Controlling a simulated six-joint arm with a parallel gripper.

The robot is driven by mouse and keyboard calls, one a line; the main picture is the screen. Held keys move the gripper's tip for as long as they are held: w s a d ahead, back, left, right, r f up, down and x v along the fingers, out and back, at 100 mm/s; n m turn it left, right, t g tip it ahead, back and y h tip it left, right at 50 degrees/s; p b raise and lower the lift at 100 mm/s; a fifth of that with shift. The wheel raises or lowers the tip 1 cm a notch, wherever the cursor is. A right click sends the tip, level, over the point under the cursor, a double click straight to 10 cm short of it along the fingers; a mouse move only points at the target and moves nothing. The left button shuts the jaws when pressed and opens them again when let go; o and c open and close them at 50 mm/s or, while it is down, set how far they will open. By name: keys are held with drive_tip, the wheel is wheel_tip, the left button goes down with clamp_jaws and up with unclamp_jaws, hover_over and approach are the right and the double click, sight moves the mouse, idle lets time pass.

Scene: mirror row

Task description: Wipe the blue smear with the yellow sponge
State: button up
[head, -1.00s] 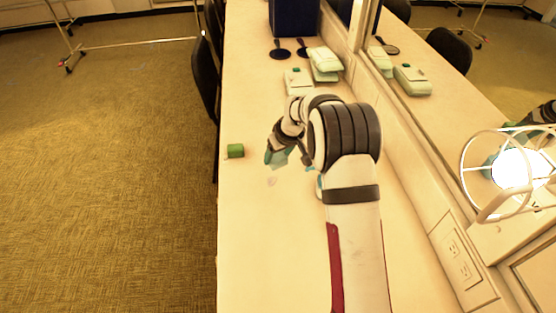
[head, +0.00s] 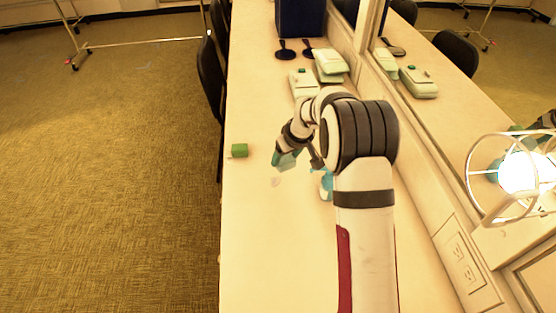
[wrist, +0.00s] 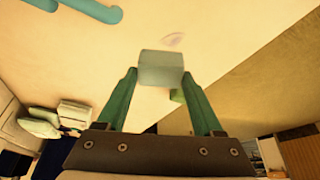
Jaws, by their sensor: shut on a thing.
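My gripper (wrist: 160,74) has teal fingers shut on a pale grey-blue block (wrist: 161,62). The block's colour does not read as yellow here. In the head view my gripper (head: 287,160) hangs over the counter, with the block hard to make out. A faint greyish mark (wrist: 173,40) lies on the counter just beyond the block in the wrist view. It also shows in the head view (head: 276,182), in front of the gripper. Whether the block touches the counter I cannot tell. No strongly blue smear is clear.
A green block (head: 239,150) sits near the counter's left edge. A light-blue item (head: 326,183) is partly hidden beside my arm. Pale cases (head: 330,66), dark hand mirrors (head: 285,50) and a navy box (head: 300,18) stand farther back. A wall mirror runs along the right.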

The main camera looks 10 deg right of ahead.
sight(287, 169)
drive_tip(key=shift+f, duration=3.35)
drive_tip(key=shift+a+f, duration=0.5)
drive_tip(key=shift+f, duration=0.1)
drive_tip(key=shift+c, duration=0.7)
drive_tip(key=shift+a, duration=1.5)
drive_tip(key=shift+d, duration=1.8)
drive_tip(key=shift+d+r, duration=0.1)
drive_tip(key=shift+d, duration=0.15)
drive_tip(key=shift+r, duration=3.9)
